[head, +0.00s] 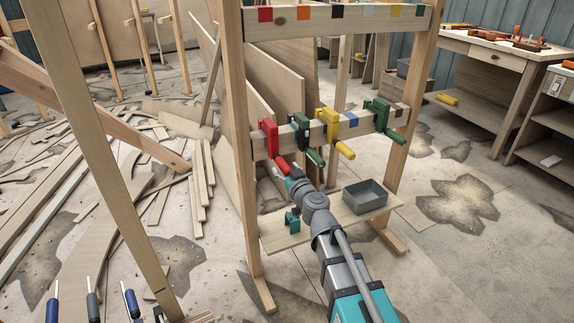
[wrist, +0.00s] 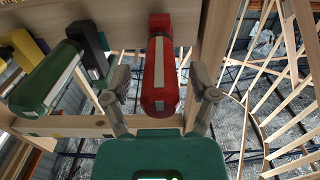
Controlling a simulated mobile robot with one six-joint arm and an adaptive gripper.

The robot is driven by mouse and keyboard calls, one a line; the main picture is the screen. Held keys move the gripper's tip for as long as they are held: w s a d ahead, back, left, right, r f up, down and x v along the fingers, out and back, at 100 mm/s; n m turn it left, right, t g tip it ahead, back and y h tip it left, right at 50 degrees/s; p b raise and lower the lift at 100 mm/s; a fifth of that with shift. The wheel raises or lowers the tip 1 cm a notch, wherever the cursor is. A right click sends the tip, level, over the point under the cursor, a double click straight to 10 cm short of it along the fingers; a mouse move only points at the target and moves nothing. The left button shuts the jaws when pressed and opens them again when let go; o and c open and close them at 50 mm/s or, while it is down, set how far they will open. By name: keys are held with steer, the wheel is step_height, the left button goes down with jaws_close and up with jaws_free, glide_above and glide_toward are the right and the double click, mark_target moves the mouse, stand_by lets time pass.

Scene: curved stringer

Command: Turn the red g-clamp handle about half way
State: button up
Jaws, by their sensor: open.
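The red g-clamp (head: 268,136) hangs at the left end of the rack's middle rail, with its red handle (head: 279,166) pointing down and toward me. In the wrist view the red handle (wrist: 161,88) is a thick grip with a pale stripe along it, and the clamp's red body (wrist: 160,24) shows behind it. My gripper (wrist: 158,94) is open, with one finger on each side of the handle and a visible gap at both sides. In the head view my gripper (head: 295,180) is small and partly hidden by my arm, close to the handle.
A dark green clamp (head: 300,132) sits right beside the red one; its green handle (wrist: 48,80) is left of my fingers in the wrist view. A yellow clamp (head: 331,130) and another green clamp (head: 379,118) follow. A shelf (head: 335,216) below holds a grey bin (head: 365,196).

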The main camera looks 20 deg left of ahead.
steer(key=shift+w+a, duration=0.4)
steer(key=shift+a, duration=0.05)
jaws_close()
